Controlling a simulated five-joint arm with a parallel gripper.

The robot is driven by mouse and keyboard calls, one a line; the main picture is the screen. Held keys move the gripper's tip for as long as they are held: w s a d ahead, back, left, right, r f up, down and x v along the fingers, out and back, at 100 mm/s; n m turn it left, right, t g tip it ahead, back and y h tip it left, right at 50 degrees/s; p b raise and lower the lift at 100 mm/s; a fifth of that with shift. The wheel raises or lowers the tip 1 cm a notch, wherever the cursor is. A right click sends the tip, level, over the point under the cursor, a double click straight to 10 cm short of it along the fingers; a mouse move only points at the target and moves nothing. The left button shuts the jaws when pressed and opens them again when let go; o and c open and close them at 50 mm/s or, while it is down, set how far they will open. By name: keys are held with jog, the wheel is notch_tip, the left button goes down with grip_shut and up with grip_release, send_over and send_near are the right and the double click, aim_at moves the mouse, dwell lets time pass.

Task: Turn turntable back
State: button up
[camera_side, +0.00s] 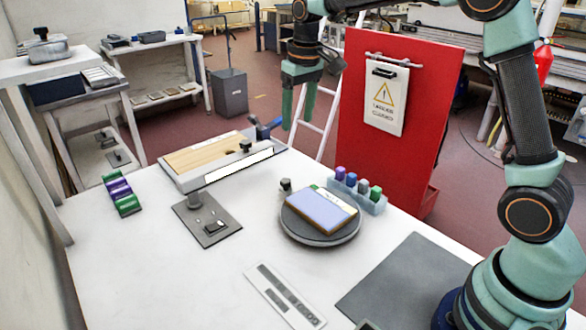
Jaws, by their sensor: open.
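The turntable (322,238) is a round dark grey disc standing on the white table. A flat block (321,208) with a pale blue-violet top, brown sides and a green corner lies on it, set at an angle. A small dark knob or peg (286,184) stands at the turntable's back left edge. My gripper (291,108) is open and empty, pointing down, high above the table and up and left of the turntable. It touches nothing. The turntable's underside is hidden.
A light blue rack (371,205) with several coloured pegs stands close behind the turntable at right. A wooden-topped fixture (205,155) lies at the back left. A grey plate with a post (212,226) sits left. A dark mat (405,285) lies front right. Bare table surrounds the turntable's front left.

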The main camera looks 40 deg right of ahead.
jog(key=g, duration=0.1)
send_over(286, 180)
notch_tip(286, 180, down, 6)
notch_tip(286, 180, down, 13)
jog(key=shift+f, duration=0.1)
dwell(0.4)
grip_shut()
dwell(1.2)
